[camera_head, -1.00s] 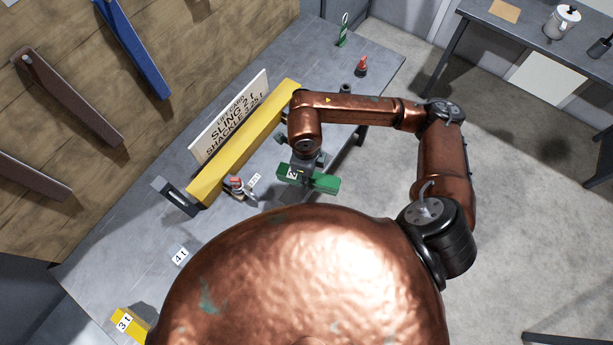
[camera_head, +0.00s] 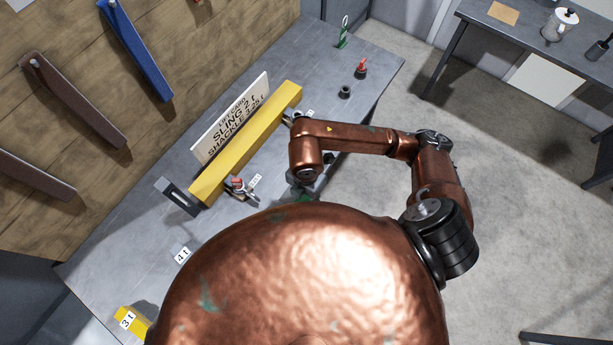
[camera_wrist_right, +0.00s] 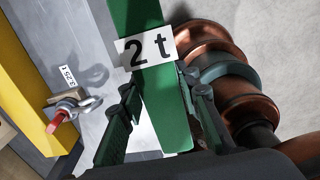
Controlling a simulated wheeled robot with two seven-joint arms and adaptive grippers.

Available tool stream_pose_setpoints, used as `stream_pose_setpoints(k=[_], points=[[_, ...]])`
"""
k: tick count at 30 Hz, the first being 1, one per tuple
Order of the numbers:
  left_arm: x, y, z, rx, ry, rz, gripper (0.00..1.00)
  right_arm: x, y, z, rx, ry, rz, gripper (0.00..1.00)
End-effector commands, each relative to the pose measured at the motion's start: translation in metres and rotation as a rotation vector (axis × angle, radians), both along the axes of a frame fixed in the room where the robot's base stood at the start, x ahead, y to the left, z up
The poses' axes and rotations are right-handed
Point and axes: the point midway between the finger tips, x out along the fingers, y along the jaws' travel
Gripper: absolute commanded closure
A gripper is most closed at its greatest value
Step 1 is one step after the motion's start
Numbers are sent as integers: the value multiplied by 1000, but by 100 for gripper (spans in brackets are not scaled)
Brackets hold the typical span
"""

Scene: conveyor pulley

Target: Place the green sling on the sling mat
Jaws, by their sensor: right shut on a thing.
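The green sling (camera_wrist_right: 160,85) with a white "2 t" tag (camera_wrist_right: 145,49) fills the middle of the right wrist view. My right gripper (camera_wrist_right: 167,98) is shut on it, one finger on each side. In the head view only a small green part (camera_head: 303,197) shows under the right gripper (camera_head: 302,190), at the near edge of the workbench; my own copper body hides the rest. I cannot make out a sling mat in either view. My left gripper is not in view.
A yellow beam (camera_head: 240,147) lies before a lift card (camera_head: 230,118) reading "SLING 2 t". A red-pinned shackle (camera_head: 237,186) sits by its label; it also shows in the right wrist view (camera_wrist_right: 67,112). A yellow "3 t" piece (camera_head: 135,322) lies lower left. The bench (camera_head: 140,230) is clear around the "4 t" label.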

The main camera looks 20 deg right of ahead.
Motion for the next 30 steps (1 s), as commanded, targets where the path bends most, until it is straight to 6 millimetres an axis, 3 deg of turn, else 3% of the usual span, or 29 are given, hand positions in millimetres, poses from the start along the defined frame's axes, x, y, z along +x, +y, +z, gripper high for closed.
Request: stream_pose_setpoints(k=[12, 18, 30], points=[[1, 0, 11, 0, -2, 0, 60, 80, -40, -37, -2, 0, -15, 100], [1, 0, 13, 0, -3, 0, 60, 105, -52, -74, -2, 1, -11, 100], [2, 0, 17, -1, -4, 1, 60, 123, -60, -105, -1, 1, -8, 100]])
